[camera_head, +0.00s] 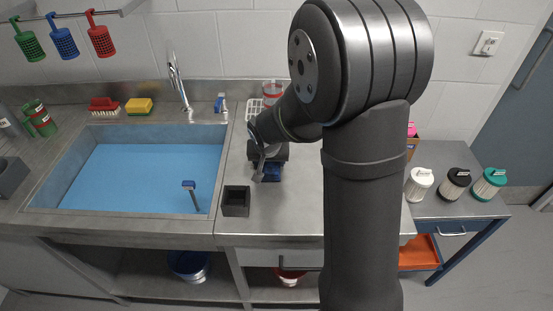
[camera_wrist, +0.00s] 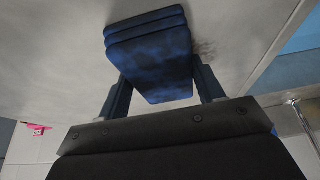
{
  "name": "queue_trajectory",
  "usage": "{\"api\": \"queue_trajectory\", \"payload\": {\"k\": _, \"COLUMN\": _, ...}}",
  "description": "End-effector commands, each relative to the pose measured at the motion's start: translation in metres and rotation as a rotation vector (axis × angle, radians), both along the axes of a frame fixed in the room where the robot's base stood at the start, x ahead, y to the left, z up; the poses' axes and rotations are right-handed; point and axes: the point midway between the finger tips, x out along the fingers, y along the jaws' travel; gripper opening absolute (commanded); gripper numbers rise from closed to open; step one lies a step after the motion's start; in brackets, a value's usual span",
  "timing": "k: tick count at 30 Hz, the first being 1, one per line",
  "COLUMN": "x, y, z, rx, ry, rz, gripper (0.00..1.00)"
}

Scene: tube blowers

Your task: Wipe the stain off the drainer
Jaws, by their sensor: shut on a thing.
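My gripper (camera_wrist: 163,88) is shut on a folded dark blue cloth (camera_wrist: 148,45), with one finger at each side of it. In the head view the gripper (camera_head: 266,168) and the blue cloth (camera_head: 268,176) are low over the steel drainer (camera_head: 285,215), right of the sink. The cloth appears to be at the drainer surface, but I cannot tell whether it touches. A dark smudgy stain (camera_wrist: 204,48) shows on the steel beside the cloth in the wrist view. The cloth may hide part of it. In the head view I cannot make out the stain.
A small dark open box (camera_head: 236,201) stands on the drainer's left, near the sink (camera_head: 130,130). A white rack (camera_head: 254,109) and a red-and-white container (camera_head: 272,93) stand at the back. My arm hides much of the drainer's right side. The front middle is clear.

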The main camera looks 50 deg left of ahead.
Motion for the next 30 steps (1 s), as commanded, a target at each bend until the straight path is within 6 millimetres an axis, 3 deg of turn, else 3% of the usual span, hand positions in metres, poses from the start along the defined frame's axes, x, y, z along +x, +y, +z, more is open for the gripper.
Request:
{"api": "queue_trajectory", "payload": {"k": 25, "x": -0.055, "y": 0.055, "z": 0.000, "rx": 0.000, "ry": 0.000, "rz": 0.002, "gripper": 0.43}}
{"api": "queue_trajectory", "payload": {"k": 30, "x": -0.042, "y": 0.042, "z": 0.000, "rx": 0.000, "ry": 0.000, "rz": -0.003, "gripper": 0.43}}
